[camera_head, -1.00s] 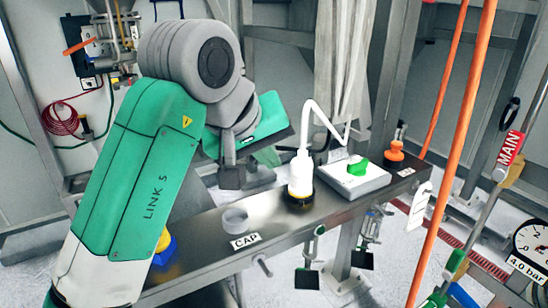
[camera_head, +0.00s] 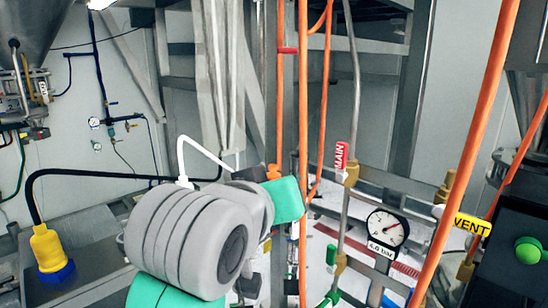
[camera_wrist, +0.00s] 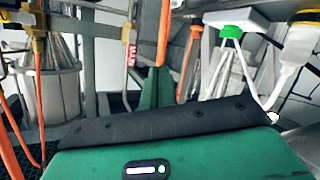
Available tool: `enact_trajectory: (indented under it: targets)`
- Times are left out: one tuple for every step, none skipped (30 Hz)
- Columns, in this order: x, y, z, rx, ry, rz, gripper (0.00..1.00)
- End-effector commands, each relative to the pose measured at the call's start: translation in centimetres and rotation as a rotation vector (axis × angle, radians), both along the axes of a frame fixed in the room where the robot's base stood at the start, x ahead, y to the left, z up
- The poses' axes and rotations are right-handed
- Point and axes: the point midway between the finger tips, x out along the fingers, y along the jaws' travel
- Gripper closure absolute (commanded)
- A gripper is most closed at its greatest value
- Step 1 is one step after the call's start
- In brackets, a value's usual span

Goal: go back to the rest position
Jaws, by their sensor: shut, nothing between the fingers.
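My gripper's green housing (camera_head: 287,199) shows beyond my grey wrist joints in the head view, to the right of them. In the wrist view the green housing with its dark edge (camera_wrist: 165,125) fills the bottom of the picture. No object is seen held.
A red MAIN valve handle (camera_head: 341,157), a pressure gauge (camera_head: 386,229) and a yellow VENT tag (camera_head: 472,224) stand to the right of my arm. Orange pipes (camera_head: 470,120) run upright among them. A yellow and blue fitting (camera_head: 49,249) with a black hose stands at left.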

Motion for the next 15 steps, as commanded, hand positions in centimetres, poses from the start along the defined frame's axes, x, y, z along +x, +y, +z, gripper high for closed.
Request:
enact_trajectory:
  targets:
    - [-1.0, -1.5, 0.4, 0.000, -0.102, -0.012, 1.00]
    - [-1.8, -2.1, 0.9, 0.006, -0.177, -0.007, 1.00]
    - [-3.1, -2.7, 1.6, 0.017, -0.285, 0.007, 1.00]
    - [-4.4, -3.0, 2.2, 0.027, -0.368, 0.025, 1.00]
    - [-5.9, -3.1, 2.7, 0.041, -0.452, 0.052, 1.00]
    - [-8.2, -2.8, 3.4, 0.066, -0.562, 0.101, 1.00]
    - [-10.1, -2.4, 3.8, 0.089, -0.639, 0.142, 1.00]
    - [-11.9, -1.9, 4.1, 0.117, -0.709, 0.187, 1.00]
    - [-14.3, -1.2, 4.5, 0.153, -0.786, 0.244, 1.00]
    - [-15.7, -0.8, 4.7, 0.179, -0.829, 0.281, 1.00]
    - [-17.0, -0.4, 4.9, 0.203, -0.865, 0.312, 1.00]
    - [-18.3, 0.1, 5.1, 0.229, -0.901, 0.346, 1.00]
    - [-19.1, 0.3, 5.2, 0.243, -0.921, 0.365, 1.00]
    - [-19.7, 0.5, 5.3, 0.257, -0.936, 0.382, 1.00]
    - [-20.2, 0.7, 5.4, 0.267, -0.950, 0.395, 1.00]
